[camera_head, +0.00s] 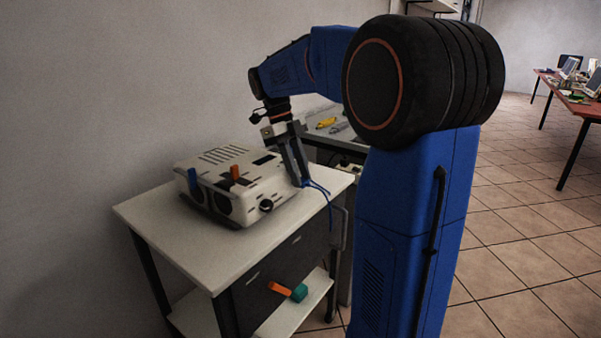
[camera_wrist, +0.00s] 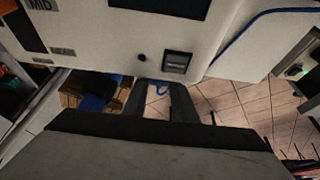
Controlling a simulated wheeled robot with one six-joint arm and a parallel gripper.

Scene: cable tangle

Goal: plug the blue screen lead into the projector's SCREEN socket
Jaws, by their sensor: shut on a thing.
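The white projector (camera_head: 232,180) sits on the cart top, with a blue piece (camera_head: 193,182) and an orange piece (camera_head: 235,172) at its near left side. My gripper (camera_head: 302,180) points down just right of the projector, shut on the blue screen lead (camera_head: 316,188), whose cable trails down past the cart edge. The white casing there bears a "MID" label and a dark square opening (camera_wrist: 177,62). I cannot read which socket is SCREEN. The plug's tip is hidden.
The white cart top (camera_head: 150,212) has bare room at its front left. An orange and teal piece (camera_head: 290,291) shows low by the cart's lower shelf. A grey bench (camera_head: 335,128) with a yellow item stands behind. A red table (camera_head: 575,98) is far right.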

